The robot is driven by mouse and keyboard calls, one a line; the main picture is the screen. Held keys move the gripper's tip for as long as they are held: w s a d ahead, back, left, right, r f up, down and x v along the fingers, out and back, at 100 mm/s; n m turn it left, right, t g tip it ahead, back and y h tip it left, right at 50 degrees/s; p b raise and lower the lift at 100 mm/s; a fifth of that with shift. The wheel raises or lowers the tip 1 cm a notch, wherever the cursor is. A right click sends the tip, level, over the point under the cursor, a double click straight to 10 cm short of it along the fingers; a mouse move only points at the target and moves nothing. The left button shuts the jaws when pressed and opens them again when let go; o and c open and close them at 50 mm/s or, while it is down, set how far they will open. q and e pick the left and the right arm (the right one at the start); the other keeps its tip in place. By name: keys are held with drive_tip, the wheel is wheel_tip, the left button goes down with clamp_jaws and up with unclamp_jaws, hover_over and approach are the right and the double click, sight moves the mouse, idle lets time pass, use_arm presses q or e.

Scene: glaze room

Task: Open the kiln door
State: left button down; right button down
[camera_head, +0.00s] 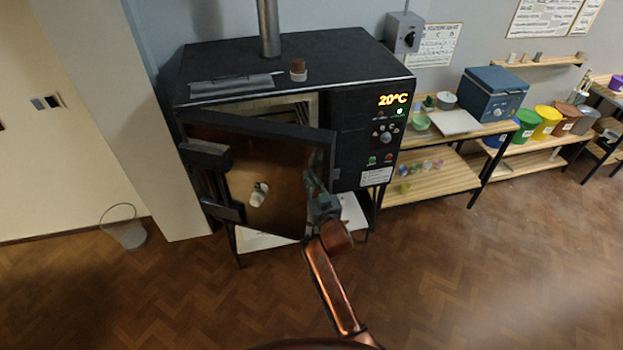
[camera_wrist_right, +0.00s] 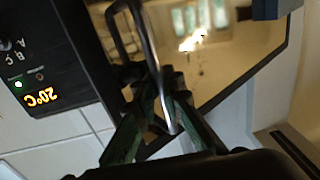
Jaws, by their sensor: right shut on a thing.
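The black kiln (camera_head: 350,110) stands against the wall, its display reading 20°C. Its door (camera_head: 270,170), hinged on the left, is partly open. A gap at the top and right shows the pale inside (camera_head: 285,104). My right gripper (camera_head: 318,192) is at the door's right edge, shut on the metal door handle. In the right wrist view the fingers (camera_wrist_right: 158,105) close around the handle bar (camera_wrist_right: 150,48), beside the shiny, reflecting door panel (camera_wrist_right: 225,55). My left gripper is not in view.
A shelf table (camera_head: 440,180) with bowls and a blue box (camera_head: 492,95) stands right of the kiln. The wooden floor in front is clear. Small things lie on the kiln's top.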

drive_tip(key=shift+w, duration=0.1)
drive_tip(key=c, duration=2.1)
unclamp_jaws()
drive_tip(key=shift+d, duration=0.1)
drive_tip(key=v, duration=1.2)
